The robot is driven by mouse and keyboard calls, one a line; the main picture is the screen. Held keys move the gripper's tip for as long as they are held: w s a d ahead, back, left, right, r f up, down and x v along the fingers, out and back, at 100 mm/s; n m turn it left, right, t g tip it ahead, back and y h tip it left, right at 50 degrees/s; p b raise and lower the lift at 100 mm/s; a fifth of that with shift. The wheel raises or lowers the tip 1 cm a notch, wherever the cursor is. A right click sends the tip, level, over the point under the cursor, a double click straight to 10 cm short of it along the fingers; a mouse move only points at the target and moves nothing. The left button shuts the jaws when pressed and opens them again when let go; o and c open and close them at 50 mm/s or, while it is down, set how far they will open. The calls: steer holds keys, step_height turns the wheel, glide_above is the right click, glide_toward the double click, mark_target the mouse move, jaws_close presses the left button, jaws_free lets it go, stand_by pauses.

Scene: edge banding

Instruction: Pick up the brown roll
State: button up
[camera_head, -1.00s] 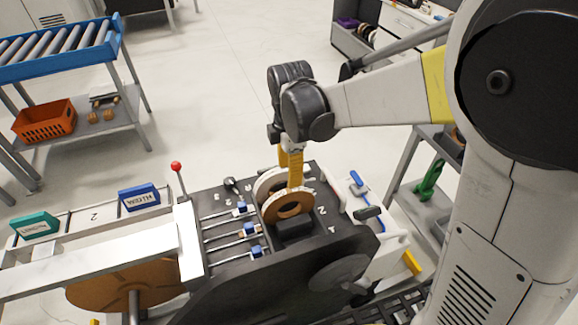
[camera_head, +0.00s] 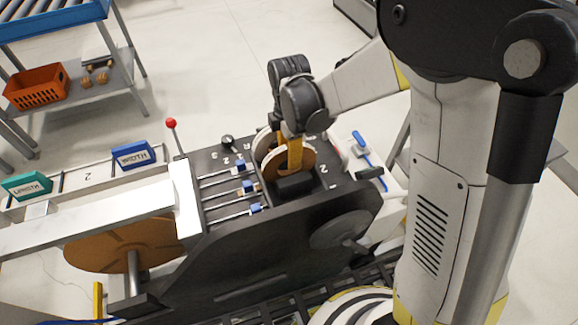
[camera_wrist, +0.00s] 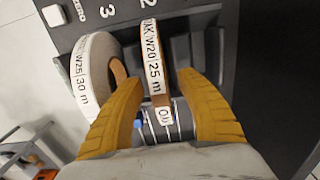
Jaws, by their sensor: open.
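The brown roll (camera_head: 306,161) stands upright in a slot on top of the black machine. In the wrist view its labelled rim (camera_wrist: 153,62) reads "W20" and "25 m". A white-rimmed roll (camera_wrist: 97,72) marked "W25" and "30 m" stands beside it on the left; it shows partly behind the brown roll in the head view (camera_head: 264,143). My gripper (camera_wrist: 157,84) is open with yellow fingers, one on each side of the brown roll. A gap shows at the right finger; contact is not visible. In the head view my gripper (camera_head: 292,158) partly hides the roll.
The black machine (camera_head: 270,240) has rods with blue clamps and a red-knobbed lever (camera_head: 172,124). A large brown disc (camera_head: 112,243) sits below its left rail. A blue-framed roller cart with an orange crate (camera_head: 37,87) stands far left. Open floor lies behind.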

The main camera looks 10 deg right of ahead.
steer(key=shift+r, duration=0.1)
jaws_close()
